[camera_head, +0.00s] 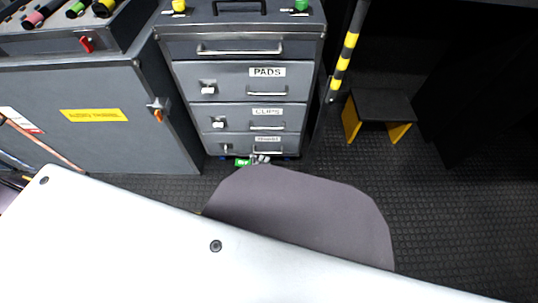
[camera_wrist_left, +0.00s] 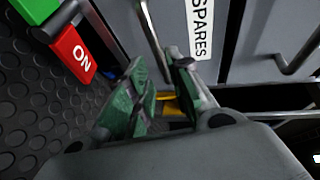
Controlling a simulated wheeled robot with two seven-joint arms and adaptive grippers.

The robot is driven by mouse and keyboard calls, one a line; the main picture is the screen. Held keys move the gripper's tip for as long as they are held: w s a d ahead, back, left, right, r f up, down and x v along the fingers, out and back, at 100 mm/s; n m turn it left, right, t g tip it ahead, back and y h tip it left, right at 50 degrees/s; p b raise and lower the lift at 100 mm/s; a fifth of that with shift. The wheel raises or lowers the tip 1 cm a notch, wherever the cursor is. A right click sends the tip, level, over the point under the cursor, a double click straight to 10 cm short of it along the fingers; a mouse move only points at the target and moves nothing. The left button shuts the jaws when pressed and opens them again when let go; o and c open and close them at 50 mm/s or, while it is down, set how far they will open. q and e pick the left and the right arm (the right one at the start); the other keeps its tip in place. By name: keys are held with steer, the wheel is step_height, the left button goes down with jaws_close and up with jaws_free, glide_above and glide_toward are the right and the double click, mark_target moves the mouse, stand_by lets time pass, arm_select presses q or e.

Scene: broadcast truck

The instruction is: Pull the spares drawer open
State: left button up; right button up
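The spares drawer (camera_wrist_left: 178,15) is the lowest in the grey cabinet, and its SPARES label (camera_wrist_left: 200,28) shows sideways in the left wrist view. In the head view its front (camera_head: 212,143) looks flush with the drawers above. Its metal bar handle (camera_wrist_left: 152,38) runs down between the tips of my left gripper (camera_wrist_left: 160,72). The green-padded fingers are apart, one on each side of the handle; I cannot tell whether either touches it. In the head view my left gripper (camera_head: 262,158) barely shows at the cabinet's foot, mostly hidden by my arm. My right gripper is not in view.
The PADS drawer (camera_head: 230,78) and CLIPS drawer (camera_head: 235,117) are above. A red ON switch (camera_wrist_left: 75,52) with a green part lies low by the fingers. A grey case (camera_head: 95,135) stands left, a small black-and-yellow step (camera_head: 385,105) right. Dark floor (camera_head: 450,220) is clear at right.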

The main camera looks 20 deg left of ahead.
mark_target(269, 153)
arm_select(q)
steer(key=b+x, duration=0.3)
steer(key=x, duration=0.4)
steer(key=shift+b, duration=0.3)
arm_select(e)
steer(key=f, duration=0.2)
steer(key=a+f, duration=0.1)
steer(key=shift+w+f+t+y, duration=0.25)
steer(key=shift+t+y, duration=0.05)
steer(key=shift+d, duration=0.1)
arm_select(q)
steer(key=c, duration=0.4)
jaws_close()
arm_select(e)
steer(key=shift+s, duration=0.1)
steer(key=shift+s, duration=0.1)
